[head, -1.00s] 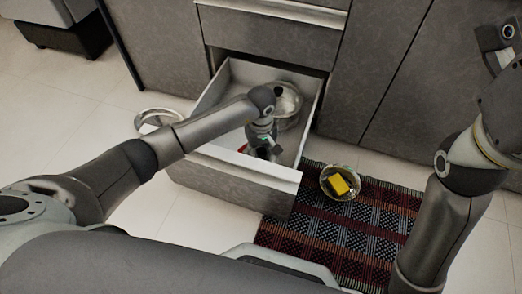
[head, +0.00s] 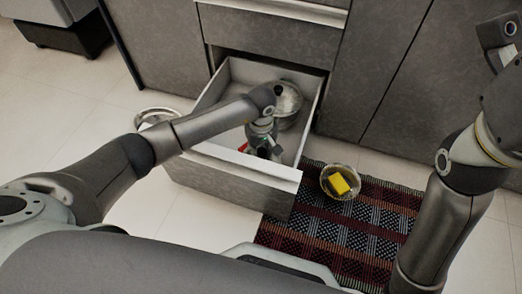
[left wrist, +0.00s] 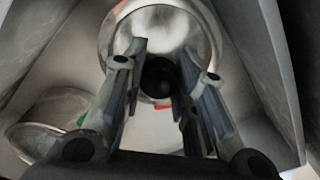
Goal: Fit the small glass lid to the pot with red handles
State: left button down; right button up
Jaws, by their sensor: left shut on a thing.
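My left gripper (head: 265,148) reaches down into the open drawer. In the left wrist view its fingers (left wrist: 160,100) are shut on a dark round knob, which looks like that of the small glass lid (left wrist: 158,75); the clear part of the lid is hard to make out. A round silver vessel (head: 289,104) sits at the back of the drawer, partly hidden by my arm; it also shows beyond the fingers in the left wrist view (left wrist: 180,25). A red part, perhaps a handle of the pot with red handles (head: 243,147), shows left of the gripper. The rest of that pot is hidden.
The drawer (head: 235,178) stands pulled out, its walls close around my left gripper. A glassy round dish (head: 155,115) is at its left. A bowl (head: 328,184) with a yellow sponge (head: 339,183) stands on the patterned rug (head: 340,235). My right gripper is out of view.

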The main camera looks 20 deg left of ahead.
pick_arm(q)
jog(key=c, duration=1.1)
grip_release()
jog(key=shift+r, duration=0.1)
notch_tip(320, 180, up, 12)
jog(key=shift+f, duration=0.1)
